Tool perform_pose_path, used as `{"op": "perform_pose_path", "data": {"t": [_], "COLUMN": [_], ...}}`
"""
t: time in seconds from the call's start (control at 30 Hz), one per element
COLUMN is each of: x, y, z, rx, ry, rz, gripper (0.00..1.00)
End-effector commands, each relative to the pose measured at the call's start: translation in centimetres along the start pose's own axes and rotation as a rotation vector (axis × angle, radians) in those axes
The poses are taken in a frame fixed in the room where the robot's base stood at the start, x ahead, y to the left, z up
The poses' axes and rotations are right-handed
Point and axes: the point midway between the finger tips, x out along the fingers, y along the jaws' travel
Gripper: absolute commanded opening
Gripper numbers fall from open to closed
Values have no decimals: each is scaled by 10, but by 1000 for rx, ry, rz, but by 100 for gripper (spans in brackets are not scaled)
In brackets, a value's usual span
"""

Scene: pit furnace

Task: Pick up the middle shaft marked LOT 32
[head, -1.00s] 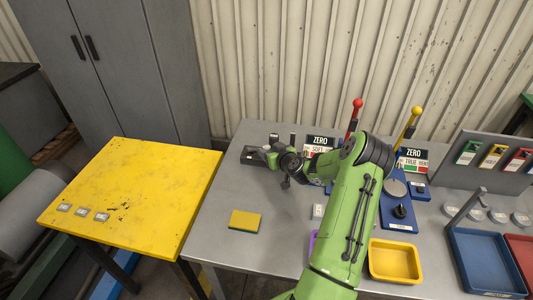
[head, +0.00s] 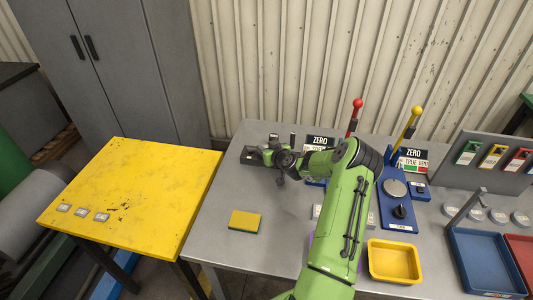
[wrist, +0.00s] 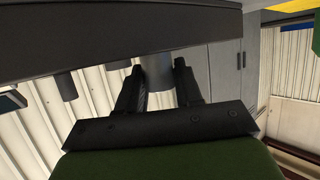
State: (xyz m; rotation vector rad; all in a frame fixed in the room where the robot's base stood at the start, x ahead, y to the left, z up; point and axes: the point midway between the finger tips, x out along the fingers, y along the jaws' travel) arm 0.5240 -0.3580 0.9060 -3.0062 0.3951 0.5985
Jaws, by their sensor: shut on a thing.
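A dark rack (head: 248,158) stands at the back left of the grey bench, with shaft tops (head: 273,138) showing behind my gripper (head: 268,155). In the wrist view, the picture is upside down and the rack (wrist: 140,30) spans the top. My gripper (wrist: 160,88) is shut on a grey shaft (wrist: 157,72), its two dark fingers on either side. No LOT 32 marking is readable, and the held shaft still appears to be at the rack.
A yellow table (head: 135,195) with several small labels stands left. On the bench are a yellow-green sponge (head: 245,221), a yellow tray (head: 394,260), a blue gauge stand (head: 397,211) and a blue tray (head: 485,265). Red and yellow levers rise behind.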

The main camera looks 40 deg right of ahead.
Motion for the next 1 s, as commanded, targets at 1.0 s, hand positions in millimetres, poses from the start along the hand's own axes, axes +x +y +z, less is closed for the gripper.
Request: {"op": "perform_pose_path", "data": {"t": [1.0], "x": [-69], "y": [0], "z": [-166], "rx": [-1], "ry": [3], "rz": [1], "gripper": [0]}}
